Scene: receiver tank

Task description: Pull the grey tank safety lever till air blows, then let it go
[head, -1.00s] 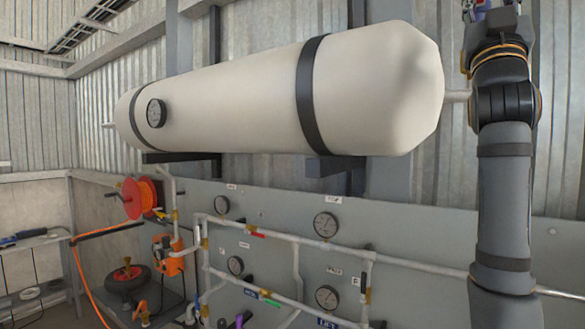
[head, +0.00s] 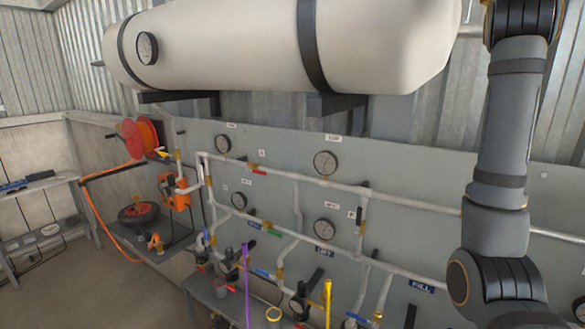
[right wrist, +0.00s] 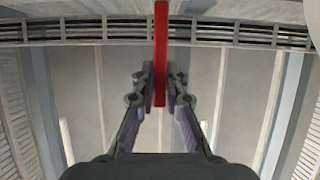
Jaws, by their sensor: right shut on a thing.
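The white tank (head: 240,45) lies across the top of the head view, held by dark straps. My right arm runs up the right side of that view, and its gripper is above the top edge there. In the right wrist view my right gripper (right wrist: 160,88) is shut with its two fingers on either side of a red bar (right wrist: 161,45), which runs up out of the picture. I see no grey lever; the bar between the fingers looks red. My left gripper is in neither view.
Below the tank is a grey panel with white pipes (head: 290,177), gauges (head: 325,163) and small coloured valve handles. A purple rod (head: 246,285) and a yellow rod (head: 327,300) stand low in front.

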